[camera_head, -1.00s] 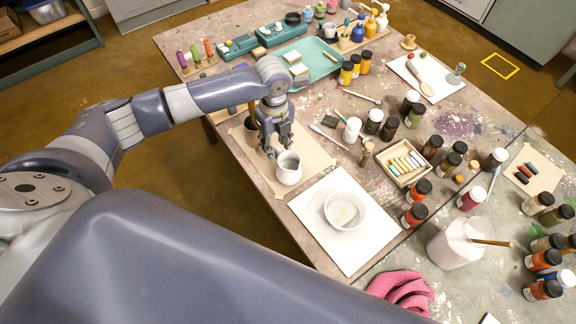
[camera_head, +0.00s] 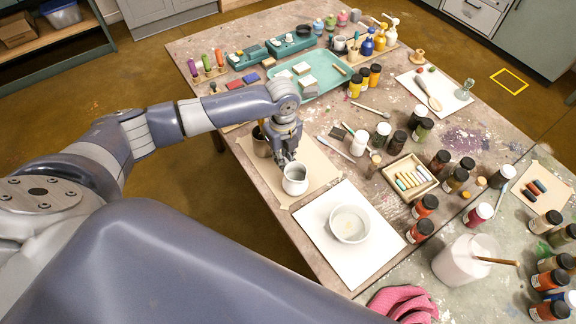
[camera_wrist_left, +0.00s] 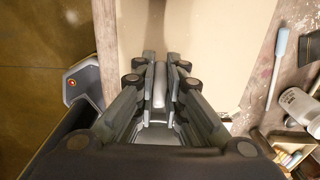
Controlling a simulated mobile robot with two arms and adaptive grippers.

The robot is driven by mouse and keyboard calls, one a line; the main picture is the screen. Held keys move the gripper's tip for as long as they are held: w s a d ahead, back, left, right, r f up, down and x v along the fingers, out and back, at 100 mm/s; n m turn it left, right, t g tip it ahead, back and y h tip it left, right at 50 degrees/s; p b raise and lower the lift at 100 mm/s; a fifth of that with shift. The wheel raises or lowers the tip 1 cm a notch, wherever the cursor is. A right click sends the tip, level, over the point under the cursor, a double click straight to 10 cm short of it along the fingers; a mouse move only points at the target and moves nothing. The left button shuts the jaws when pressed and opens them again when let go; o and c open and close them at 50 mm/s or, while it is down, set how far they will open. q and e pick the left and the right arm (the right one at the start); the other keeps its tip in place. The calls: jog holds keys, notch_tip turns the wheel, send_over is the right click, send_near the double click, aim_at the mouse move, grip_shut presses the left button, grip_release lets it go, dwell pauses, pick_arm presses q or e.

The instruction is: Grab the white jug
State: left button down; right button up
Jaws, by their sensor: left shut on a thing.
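The white jug (camera_head: 295,181) stands upright near the table's left edge, on a sheet of brown paper (camera_head: 318,172). My left gripper (camera_head: 284,160) is just behind it in the head view, pointing down. In the left wrist view the fingers (camera_wrist_left: 160,75) are close together with a pale upright strip (camera_wrist_left: 159,88) between them, which looks like the jug's handle. The gripper is shut on it. Most of the jug is hidden in the wrist view. No gap between the jug and the paper shows clearly. My right gripper is not in view.
A white bowl (camera_head: 350,224) on a white sheet (camera_head: 320,213) is in front of the jug. A box of pastels (camera_head: 410,178) and several paint jars are to the right. The floor left of the table is clear.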

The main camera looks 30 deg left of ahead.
pick_arm(q)
jog(key=shift+r, duration=0.25)
jog(key=shift+r, duration=0.2)
jog(key=shift+r+b, duration=0.55)
jog(key=shift+r, duration=0.75)
jog(key=s+a+b, duration=0.1)
jog(key=s+a, duration=0.1)
jog(key=s, duration=0.5)
jog(key=s+a+r+b, duration=0.1)
jog(key=s+a, duration=0.2)
jog(key=s, duration=0.5)
jog(key=shift+r+b, duration=0.25)
jog(key=shift+b, duration=0.05)
jog(key=shift+a, duration=0.1)
jog(key=shift+r, duration=0.1)
dwell(0.7)
